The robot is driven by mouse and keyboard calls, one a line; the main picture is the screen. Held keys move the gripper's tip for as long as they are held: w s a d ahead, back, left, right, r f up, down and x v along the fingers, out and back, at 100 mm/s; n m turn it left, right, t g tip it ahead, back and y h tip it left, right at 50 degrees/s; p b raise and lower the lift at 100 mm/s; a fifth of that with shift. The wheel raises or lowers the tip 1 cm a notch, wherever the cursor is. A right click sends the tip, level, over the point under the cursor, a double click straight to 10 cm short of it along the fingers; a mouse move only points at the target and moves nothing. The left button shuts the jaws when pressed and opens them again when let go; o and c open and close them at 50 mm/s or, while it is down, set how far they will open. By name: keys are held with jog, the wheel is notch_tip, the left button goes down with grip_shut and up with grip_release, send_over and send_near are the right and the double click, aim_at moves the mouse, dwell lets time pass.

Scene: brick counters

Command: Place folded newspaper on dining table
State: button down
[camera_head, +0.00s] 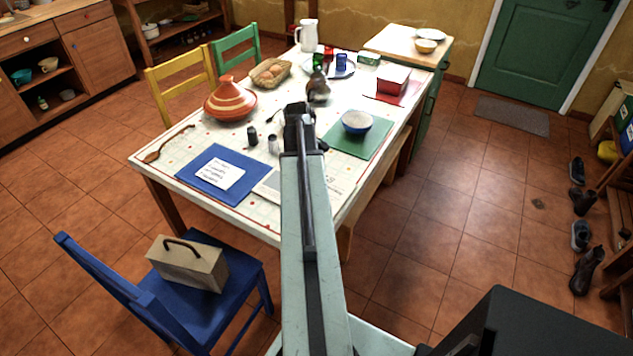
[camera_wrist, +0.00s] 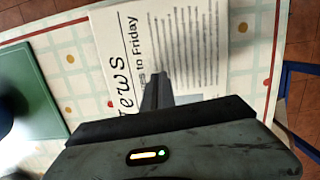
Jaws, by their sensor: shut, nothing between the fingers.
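The folded newspaper (camera_wrist: 190,45) lies flat on the dining table (camera_head: 205,137), near its front edge. In the head view my arm covers its middle, and a part of the newspaper (camera_head: 338,187) shows to the right of the arm. In the wrist view its headline and text columns are readable in part. My gripper (camera_wrist: 153,82) is shut and empty, with its fingertips over the newspaper; I cannot tell whether they touch it. In the head view the fingertips are hidden by my arm.
A blue mat (camera_head: 197,172) with a paper lies left of the newspaper, and a green mat (camera_head: 372,144) with a blue bowl (camera_head: 357,122) lies beyond it. A tagine (camera_head: 232,102) and pitcher (camera_head: 307,36) stand farther back. A blue chair (camera_head: 185,312) holds a box (camera_head: 188,268).

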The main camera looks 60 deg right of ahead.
jog(key=w, duration=0.9)
jog(key=shift+w+a, duration=0.15)
jog(key=shift+w, duration=0.05)
jog(key=shift+w+a, duration=0.1)
jog(key=shift+w, duration=0.3)
